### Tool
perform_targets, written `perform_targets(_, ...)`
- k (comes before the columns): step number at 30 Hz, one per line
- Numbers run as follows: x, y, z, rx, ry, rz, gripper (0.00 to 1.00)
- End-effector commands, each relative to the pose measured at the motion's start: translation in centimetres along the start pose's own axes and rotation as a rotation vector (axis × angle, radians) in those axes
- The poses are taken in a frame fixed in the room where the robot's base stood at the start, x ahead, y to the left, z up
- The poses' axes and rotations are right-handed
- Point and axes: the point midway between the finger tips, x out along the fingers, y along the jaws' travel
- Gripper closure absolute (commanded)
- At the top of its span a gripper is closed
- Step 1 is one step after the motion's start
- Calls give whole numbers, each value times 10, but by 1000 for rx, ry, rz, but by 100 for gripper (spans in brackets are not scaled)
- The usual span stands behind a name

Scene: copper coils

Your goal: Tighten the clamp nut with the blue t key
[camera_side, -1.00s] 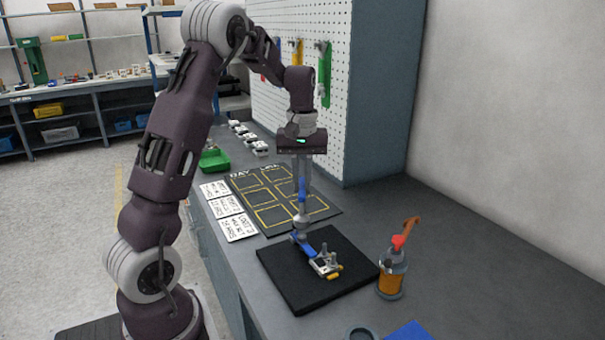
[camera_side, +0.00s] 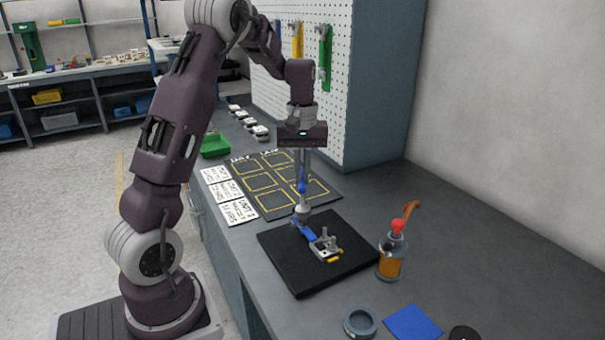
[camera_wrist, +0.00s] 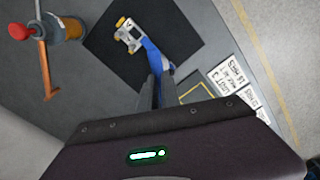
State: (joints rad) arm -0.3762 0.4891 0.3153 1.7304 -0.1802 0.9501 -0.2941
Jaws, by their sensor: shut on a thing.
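The blue t key (camera_side: 301,187) is upright between the fingers of my gripper (camera_side: 302,178), which is shut on it. A silver rounded part shows at its lower end, above the blue arm of the clamp (camera_side: 304,230); I cannot tell whether they touch. The clamp's metal end (camera_side: 325,245), with upright posts and a yellow tip, lies on a black mat (camera_side: 285,277). In the wrist view my gripper (camera_wrist: 158,80) points toward the blue arm and the clamp (camera_wrist: 128,38). The clamp nut is too small to make out.
A grey ring (camera_side: 360,322) and a blue pad (camera_side: 412,323) lie in front. A marked board (camera_side: 318,190), cards and a green tray (camera_side: 215,145) lie behind.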

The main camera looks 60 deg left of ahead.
Motion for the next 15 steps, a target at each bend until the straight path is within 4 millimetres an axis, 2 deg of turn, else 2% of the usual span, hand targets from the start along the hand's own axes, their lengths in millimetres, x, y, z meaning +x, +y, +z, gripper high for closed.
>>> perform_targets(15, 6, -2, 1, 0, -1, 0, 100)
